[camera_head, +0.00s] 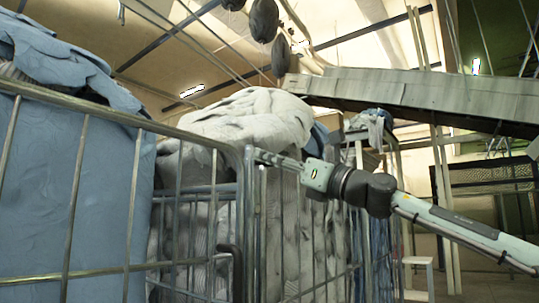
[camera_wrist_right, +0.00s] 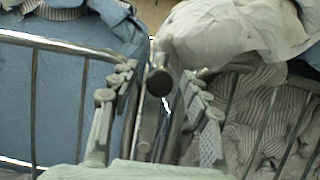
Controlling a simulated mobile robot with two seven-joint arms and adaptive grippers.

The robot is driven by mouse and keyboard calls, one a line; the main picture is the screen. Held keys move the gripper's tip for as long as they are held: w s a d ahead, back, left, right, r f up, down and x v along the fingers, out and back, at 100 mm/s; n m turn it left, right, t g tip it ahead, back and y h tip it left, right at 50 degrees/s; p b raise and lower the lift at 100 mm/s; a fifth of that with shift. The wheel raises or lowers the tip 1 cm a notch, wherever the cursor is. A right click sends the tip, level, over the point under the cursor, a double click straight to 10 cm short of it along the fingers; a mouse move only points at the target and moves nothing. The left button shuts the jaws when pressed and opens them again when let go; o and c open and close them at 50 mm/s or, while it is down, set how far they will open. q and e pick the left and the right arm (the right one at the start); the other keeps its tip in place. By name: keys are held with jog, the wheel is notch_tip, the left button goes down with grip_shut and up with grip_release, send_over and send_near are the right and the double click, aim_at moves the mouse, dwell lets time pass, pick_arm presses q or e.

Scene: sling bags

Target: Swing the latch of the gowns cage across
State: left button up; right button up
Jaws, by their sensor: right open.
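A wire cage of blue cloth (camera_head: 60,170) fills the left of the head view. Its door has grey metal bars (camera_head: 136,190). A cage piled with white and striped cloth (camera_head: 250,115) stands to its right. I cannot tell by label which is the gowns cage. A dark curved piece (camera_head: 236,262), perhaps the latch, shows low at the door's right edge. My right gripper (camera_head: 258,155) is at the top of the upright post between the cages. In the wrist view its open fingers stand either side of a dark round-ended piece (camera_wrist_right: 160,82); contact is unclear. My left gripper is out of view.
A grey sloping conveyor (camera_head: 420,95) runs across the upper right. Dark bags (camera_head: 265,20) hang from overhead rails. A small white stool (camera_head: 418,275) stands at the lower right. Cloth bulges over both cages, close around my right gripper.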

jog(key=shift+w+a+r, duration=0.25)
jog(key=shift+w+a, duration=0.1)
jog(key=shift+a, duration=0.1)
grip_shut()
